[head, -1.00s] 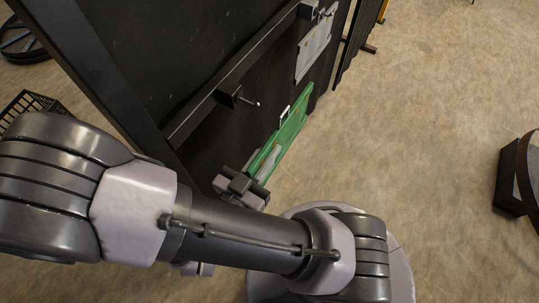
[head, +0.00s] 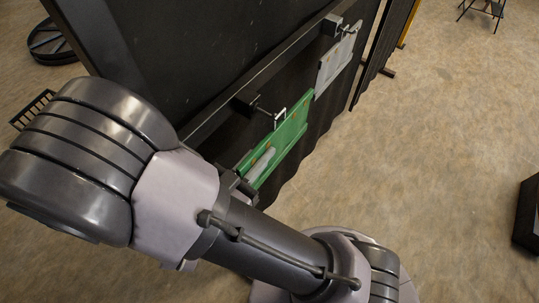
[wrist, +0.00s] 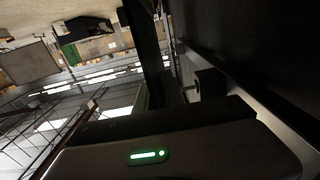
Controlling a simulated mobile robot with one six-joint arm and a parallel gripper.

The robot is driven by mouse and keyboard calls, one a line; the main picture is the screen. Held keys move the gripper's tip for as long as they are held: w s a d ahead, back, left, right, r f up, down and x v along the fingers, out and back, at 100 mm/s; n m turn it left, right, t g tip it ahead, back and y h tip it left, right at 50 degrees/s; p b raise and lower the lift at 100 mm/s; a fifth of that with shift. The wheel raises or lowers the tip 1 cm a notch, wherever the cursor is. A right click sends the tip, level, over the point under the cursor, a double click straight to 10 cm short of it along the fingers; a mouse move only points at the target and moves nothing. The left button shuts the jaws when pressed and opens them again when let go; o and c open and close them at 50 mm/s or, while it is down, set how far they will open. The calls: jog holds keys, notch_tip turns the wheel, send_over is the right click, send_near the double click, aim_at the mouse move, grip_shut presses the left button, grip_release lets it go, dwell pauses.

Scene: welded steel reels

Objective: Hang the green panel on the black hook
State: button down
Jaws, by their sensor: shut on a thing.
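The green panel (head: 283,140) is upright in the head view, beside a dark wall, with a pale loop handle (head: 280,116) at its top. My gripper (head: 238,182) is shut on the panel's near lower end, partly hidden behind my arm. The black hook (head: 248,104) sticks out from the rail, and its tip is right beside the loop. I cannot tell whether the loop is around the tip. In the wrist view a dark body with a green light fills the bottom, and the panel is not clear there.
A grey panel (head: 334,62) hangs from another black hook (head: 335,26) farther along the rail (head: 285,62). The dark wall lies close beside the green panel. Open floor (head: 420,150) spreads to the right, with a dark object (head: 527,215) at the right edge.

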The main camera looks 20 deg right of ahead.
jog(key=w+a, duration=0.1)
jog(key=w+a+f, duration=0.1)
jog(key=w, duration=0.1)
jog(key=shift+w+a+f, duration=0.15)
jog(key=shift+w+a, duration=0.05)
jog(key=shift+a, duration=0.05)
dwell(1.3)
jog(key=c, duration=1.4)
grip_release()
jog(key=shift+o, duration=0.2)
jog(key=shift+a, duration=0.1)
jog(key=b+v, duration=0.2)
jog(key=v, duration=1.5)
jog(key=shift+s, duration=0.15)
